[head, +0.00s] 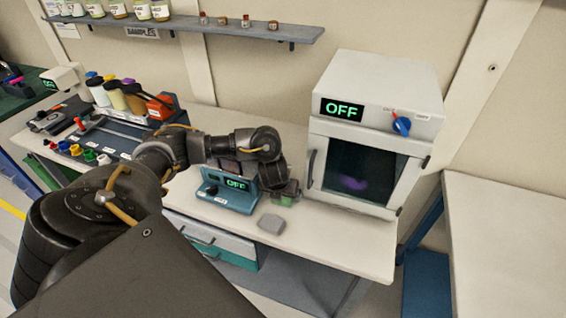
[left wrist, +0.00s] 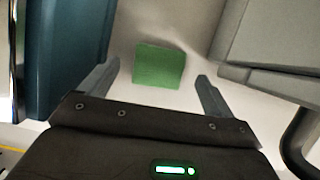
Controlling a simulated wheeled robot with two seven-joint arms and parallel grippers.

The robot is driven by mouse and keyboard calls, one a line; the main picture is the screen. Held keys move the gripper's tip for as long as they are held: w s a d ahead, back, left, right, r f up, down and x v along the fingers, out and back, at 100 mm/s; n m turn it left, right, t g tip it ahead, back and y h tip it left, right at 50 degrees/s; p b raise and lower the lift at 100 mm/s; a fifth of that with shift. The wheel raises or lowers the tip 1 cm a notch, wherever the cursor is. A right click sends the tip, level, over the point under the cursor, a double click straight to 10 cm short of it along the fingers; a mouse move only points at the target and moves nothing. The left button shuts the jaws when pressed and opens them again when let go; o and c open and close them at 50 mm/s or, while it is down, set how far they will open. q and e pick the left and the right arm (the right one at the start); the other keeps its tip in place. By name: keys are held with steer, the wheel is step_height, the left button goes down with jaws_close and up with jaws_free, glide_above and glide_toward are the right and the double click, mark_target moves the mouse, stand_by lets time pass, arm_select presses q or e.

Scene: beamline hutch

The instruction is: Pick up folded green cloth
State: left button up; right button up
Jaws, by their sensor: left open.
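The folded green cloth (left wrist: 159,66) lies on the white bench top and shows as a small green square in the left wrist view. In the head view only a small part of the cloth (head: 287,201) shows below my left gripper (head: 284,189). In the left wrist view my left gripper (left wrist: 158,72) is open and empty, with one finger to each side of the cloth. The cloth sits a little beyond the fingers, apart from them as far as I can see. My right gripper is not in view.
A blue device (head: 229,193) reading OFF stands left of the cloth, and a white oven-like cabinet (head: 375,90) stands right of it. Bottles (head: 115,93) and tools stand at the left, below a wall shelf (head: 230,30).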

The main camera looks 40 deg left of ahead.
arm_select(q)
steer(key=shift+x, duration=0.95)
steer(key=shift+r, duration=0.1)
steer(key=shift+c, duration=0.3)
steer(key=c, duration=1.1)
steer(key=shift+o, duration=0.2)
steer(key=shift+r, duration=0.15)
